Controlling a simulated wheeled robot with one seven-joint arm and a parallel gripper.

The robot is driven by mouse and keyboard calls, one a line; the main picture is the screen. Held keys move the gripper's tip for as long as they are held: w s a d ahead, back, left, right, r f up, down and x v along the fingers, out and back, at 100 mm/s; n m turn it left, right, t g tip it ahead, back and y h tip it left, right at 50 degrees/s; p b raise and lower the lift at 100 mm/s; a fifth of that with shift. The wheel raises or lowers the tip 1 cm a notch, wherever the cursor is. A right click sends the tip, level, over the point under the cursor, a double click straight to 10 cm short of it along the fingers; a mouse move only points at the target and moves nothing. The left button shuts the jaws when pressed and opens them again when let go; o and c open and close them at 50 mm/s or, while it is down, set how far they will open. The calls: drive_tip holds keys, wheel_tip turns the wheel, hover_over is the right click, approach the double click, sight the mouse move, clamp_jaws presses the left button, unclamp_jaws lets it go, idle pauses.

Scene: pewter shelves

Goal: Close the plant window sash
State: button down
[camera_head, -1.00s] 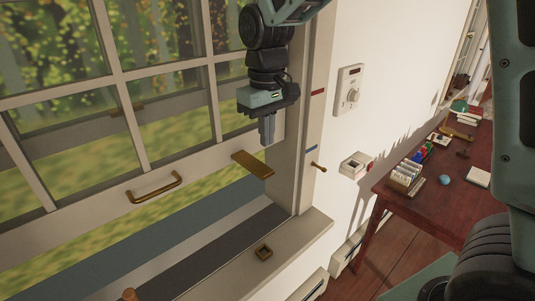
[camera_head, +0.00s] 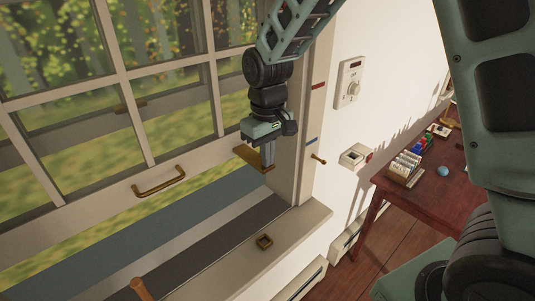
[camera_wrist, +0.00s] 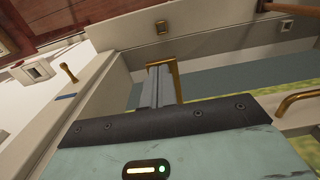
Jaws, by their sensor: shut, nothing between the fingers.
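The window sash (camera_head: 110,201) is a pale multi-pane frame, raised, with an open gap between its bottom rail and the sill (camera_head: 215,265). A square brass fitting (camera_head: 264,241) is on the sill.
The window jamb (camera_head: 310,130) and white wall stand just right of my gripper. A small brass peg (camera_head: 318,158) sticks out of the jamb. A wooden knob (camera_head: 141,288) stands at the lower left.

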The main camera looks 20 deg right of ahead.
drive_tip(key=b, duration=1.8)
approach(268, 243)
drive_tip(key=f, duration=0.5)
drive_tip(key=shift+w+f, duration=0.2)
drive_tip(key=shift+w, duration=0.1)
drive_tip(key=shift+s+f, duration=0.15)
drive_tip(key=shift+f, duration=0.35)
drive_tip(key=shift+r+p, duration=0.3)
drive_tip(key=shift+r, duration=0.05)
wheel_tip(268, 243, up, 14)
drive_tip(key=p, duration=0.2)
drive_tip(key=s+a+r+n, duration=0.1)
drive_tip(key=s+a, duration=0.1)
drive_tip(key=s, duration=0.6)
drive_tip(key=s+a+r+n, duration=0.1)
drive_tip(key=s+a, duration=0.2)
drive_tip(key=s, duration=0.6)
drive_tip(key=s+a+r+n, duration=0.2)
drive_tip(key=s, duration=0.6)
drive_tip(key=shift+s+a+y, duration=0.25)
drive_tip(key=shift+s+y, duration=0.05)
drive_tip(key=shift+s, duration=0.1)
